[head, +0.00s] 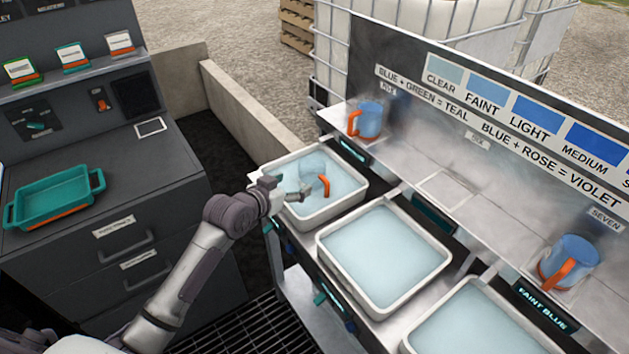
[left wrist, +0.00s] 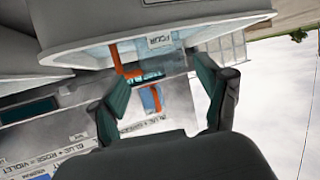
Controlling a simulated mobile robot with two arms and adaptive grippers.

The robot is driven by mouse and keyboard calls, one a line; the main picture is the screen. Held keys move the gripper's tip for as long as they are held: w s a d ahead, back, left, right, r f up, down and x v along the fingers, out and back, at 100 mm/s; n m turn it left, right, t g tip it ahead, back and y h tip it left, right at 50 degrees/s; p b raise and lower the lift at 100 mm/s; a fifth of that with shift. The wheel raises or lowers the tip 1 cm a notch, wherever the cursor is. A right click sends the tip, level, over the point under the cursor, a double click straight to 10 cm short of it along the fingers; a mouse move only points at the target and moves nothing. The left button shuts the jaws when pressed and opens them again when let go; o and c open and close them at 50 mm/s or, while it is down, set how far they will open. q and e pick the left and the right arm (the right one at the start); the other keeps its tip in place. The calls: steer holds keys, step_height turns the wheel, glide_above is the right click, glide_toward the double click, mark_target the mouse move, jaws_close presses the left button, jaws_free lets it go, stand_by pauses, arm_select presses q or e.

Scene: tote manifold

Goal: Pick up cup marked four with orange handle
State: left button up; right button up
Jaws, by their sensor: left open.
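The pale, see-through cup with an orange handle (head: 313,166) sits in the water of the left white basin (head: 335,213). Its handle points toward the lower right. In the left wrist view its orange handle shows beside a tag reading FOUR (left wrist: 160,40), near the basin rim. My left gripper (head: 292,188) reaches over the basin's left side, just in front of the cup. Its fingers (left wrist: 163,92) are apart, with nothing held between them; whether they touch the cup I cannot tell. My right gripper is not in view.
A blue cup with an orange handle (head: 370,119) stands on the shelf behind, another (head: 568,262) at right near the SEVEN tag. Two more basins (head: 383,258) (head: 475,325) run to the right. A teal tray (head: 50,200) rests on the grey cabinet (head: 130,165).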

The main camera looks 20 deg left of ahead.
mark_target(305, 180)
arm_select(q)
steer(key=shift+f+p+x, duration=0.15)
steer(key=shift+p+x, duration=0.05)
steer(key=shift+x, duration=1.75)
steer(key=shift+f+p+x, duration=0.15)
steer(key=shift+p+x, duration=0.05)
steer(key=shift+x, duration=1.7)
steer(key=shift+s, duration=0.15)
steer(key=c, duration=0.9)
steer(key=shift+r, duration=0.1)
